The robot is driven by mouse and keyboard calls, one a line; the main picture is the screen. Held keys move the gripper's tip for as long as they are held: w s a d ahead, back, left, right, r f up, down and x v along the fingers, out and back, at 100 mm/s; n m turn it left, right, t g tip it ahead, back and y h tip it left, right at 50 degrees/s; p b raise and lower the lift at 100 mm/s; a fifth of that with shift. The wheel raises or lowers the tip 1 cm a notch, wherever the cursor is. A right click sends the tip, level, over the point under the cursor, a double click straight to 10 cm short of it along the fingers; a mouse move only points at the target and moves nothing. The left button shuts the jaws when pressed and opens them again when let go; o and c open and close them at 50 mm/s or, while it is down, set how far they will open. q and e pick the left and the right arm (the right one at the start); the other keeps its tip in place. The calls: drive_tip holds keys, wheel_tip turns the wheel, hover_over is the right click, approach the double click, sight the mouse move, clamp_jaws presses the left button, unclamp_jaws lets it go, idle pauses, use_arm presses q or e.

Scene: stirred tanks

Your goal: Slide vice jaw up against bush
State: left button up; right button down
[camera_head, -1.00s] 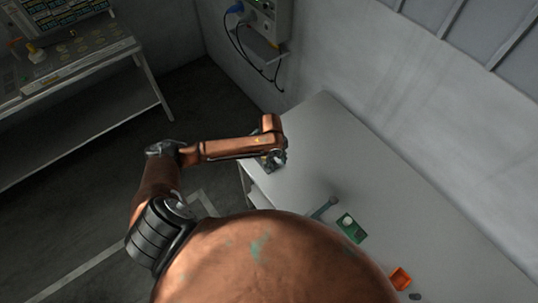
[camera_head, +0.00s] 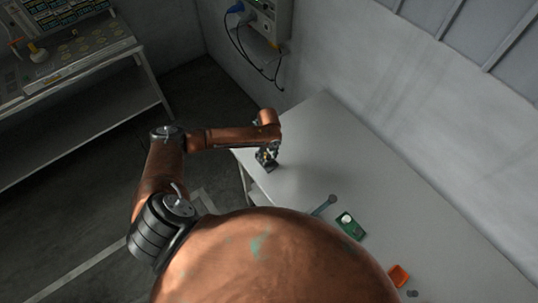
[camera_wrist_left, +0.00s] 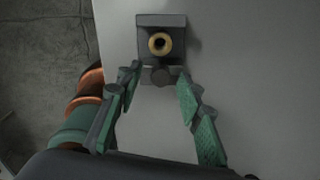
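In the left wrist view the vice (camera_wrist_left: 148,22) is a dark grey block on the pale table, at the top centre. The bush (camera_wrist_left: 153,48) is a brass-coloured ring with a dark hole, within the vice outline. A dark bar with a rounded knob (camera_wrist_left: 161,77), perhaps the vice jaw, lies just below the bush; any gap between them is unclear. My left gripper (camera_wrist_left: 159,70) is open, its green-padded fingers either side of the knob, with no clear contact. In the head view my left gripper (camera_head: 267,153) is over the vice at the table's left end. My right gripper is out of view.
The grey table (camera_head: 310,150) is clear around the vice, its left edge close by. Further along lie a grey-blue tool (camera_head: 325,205), a green item (camera_head: 350,226) with a white round part, and an orange piece (camera_head: 398,275). A wall runs behind.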

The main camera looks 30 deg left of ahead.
use_arm(q)
drive_tip(key=shift+c, duration=0.3)
clamp_jaws()
idle(0.5)
